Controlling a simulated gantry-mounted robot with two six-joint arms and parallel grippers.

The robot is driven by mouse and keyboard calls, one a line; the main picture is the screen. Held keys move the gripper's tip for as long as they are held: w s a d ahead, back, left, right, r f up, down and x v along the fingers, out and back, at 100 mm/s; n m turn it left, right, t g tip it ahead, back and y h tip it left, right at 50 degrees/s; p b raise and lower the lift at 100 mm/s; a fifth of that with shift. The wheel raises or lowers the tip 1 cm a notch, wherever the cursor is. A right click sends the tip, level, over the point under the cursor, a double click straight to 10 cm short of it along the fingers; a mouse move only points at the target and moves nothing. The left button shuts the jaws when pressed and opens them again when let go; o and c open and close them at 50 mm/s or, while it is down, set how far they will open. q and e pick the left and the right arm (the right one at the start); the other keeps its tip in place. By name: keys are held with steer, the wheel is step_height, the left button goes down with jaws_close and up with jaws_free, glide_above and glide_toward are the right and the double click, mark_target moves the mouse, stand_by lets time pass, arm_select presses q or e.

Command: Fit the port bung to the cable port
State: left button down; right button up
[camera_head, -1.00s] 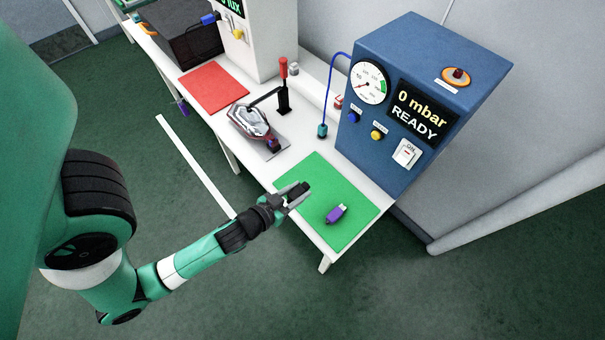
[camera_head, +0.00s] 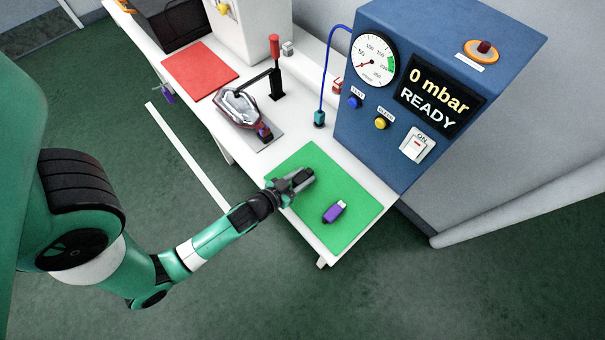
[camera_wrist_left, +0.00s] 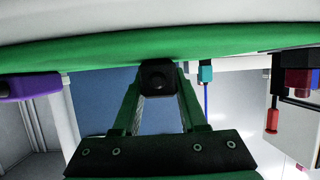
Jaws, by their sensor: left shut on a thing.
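My left gripper (camera_head: 298,181) is over the green mat (camera_head: 312,224), near its left edge. In the left wrist view my left gripper (camera_wrist_left: 158,85) is shut on a small black block with a round recess in its face, which I take to be the port bung (camera_wrist_left: 158,77). The bung is against or very close to the mat; I cannot tell if it is clear of it. The tail lamp (camera_head: 236,106) sits in the clamp fixture, with a small blue and red part (camera_head: 264,131) at its near end. I cannot make out the cable port. My right gripper is out of view.
A purple piece with a pale tip (camera_head: 334,211) lies on the mat right of my gripper. The blue test box (camera_head: 385,145) stands behind the mat. A teal connector (camera_head: 319,118) on a blue hose and the red-handled clamp (camera_head: 275,65) stand farther back. A red mat (camera_head: 200,74) is bare.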

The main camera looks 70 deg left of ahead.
mark_target(297, 182)
arm_select(q)
steer(key=shift+w+a, duration=0.1)
steer(key=shift+w, duration=0.05)
steer(key=shift+c, duration=2.2)
jaws_free()
steer(key=shift+f, duration=0.1)
steer(key=v, duration=0.5)
steer(key=b+v, duration=0.1)
steer(key=v, duration=0.1)
steer(key=b+v, duration=0.1)
steer(key=v, duration=0.2)
steer(key=shift+s+d+f+b, duration=0.1)
steer(key=shift+s+d+b, duration=0.1)
steer(key=shift+d+b, duration=0.15)
steer(key=shift+s+d+r, duration=0.1)
steer(key=shift+s+r, duration=0.1)
steer(key=shift+s, duration=0.05)
steer(key=shift+s+r, duration=0.2)
steer(key=shift+r, duration=0.1)
